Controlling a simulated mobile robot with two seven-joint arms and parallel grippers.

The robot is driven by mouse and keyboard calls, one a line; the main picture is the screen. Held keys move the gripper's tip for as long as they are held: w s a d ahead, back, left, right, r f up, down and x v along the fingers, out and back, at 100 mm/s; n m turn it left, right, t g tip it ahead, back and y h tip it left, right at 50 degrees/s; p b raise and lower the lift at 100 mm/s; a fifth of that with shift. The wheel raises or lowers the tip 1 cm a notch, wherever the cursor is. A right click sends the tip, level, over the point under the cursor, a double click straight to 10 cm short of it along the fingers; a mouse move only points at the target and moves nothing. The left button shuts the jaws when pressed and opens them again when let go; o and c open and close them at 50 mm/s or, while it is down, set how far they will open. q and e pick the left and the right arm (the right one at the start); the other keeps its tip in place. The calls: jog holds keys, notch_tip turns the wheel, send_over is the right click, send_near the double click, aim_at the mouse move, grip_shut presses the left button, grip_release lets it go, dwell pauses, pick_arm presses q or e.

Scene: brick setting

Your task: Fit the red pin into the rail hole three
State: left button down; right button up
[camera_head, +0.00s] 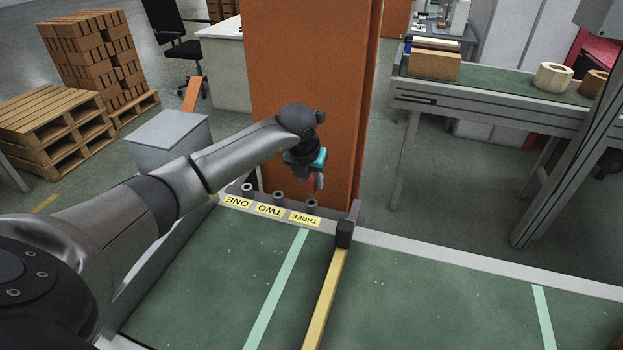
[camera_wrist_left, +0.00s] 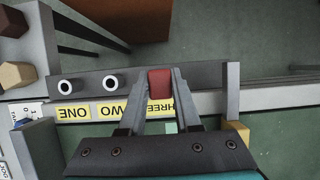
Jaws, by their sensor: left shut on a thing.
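My left gripper (camera_head: 313,182) is shut on the red pin (camera_head: 310,182) and holds it above the third socket of the rail (camera_head: 262,197). In the left wrist view the red pin (camera_wrist_left: 160,82) shows between the fingertips of the gripper (camera_wrist_left: 160,76), in front of the grey rail (camera_wrist_left: 210,76). Holes one and two show there as white-ringed openings; hole three (camera_head: 312,206) is hidden behind pin and fingers. In the head view it sits beside the yellow label THREE (camera_head: 304,219). I cannot tell whether the pin touches it. My right gripper is not in view.
A black-topped post (camera_head: 344,234) and yellow strip (camera_head: 325,300) stand right of the rail. The green table (camera_head: 210,270) is clear in front. An orange pillar (camera_head: 305,80) rises just behind.

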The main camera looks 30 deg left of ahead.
aim_at(311, 192)
pick_arm(q)
jog(key=shift+f, duration=0.15)
jog(key=shift+f+b, duration=1.55)
jog(key=shift+f, duration=0.35)
jog(key=c, duration=0.5)
grip_release()
jog(key=shift+o, duration=0.2)
jog(key=o, duration=0.3)
jog(key=shift+o, duration=0.2)
jog(key=shift+r, duration=0.1)
jog(key=shift+r+p, duration=2.4)
jog(key=shift+r, duration=0.55)
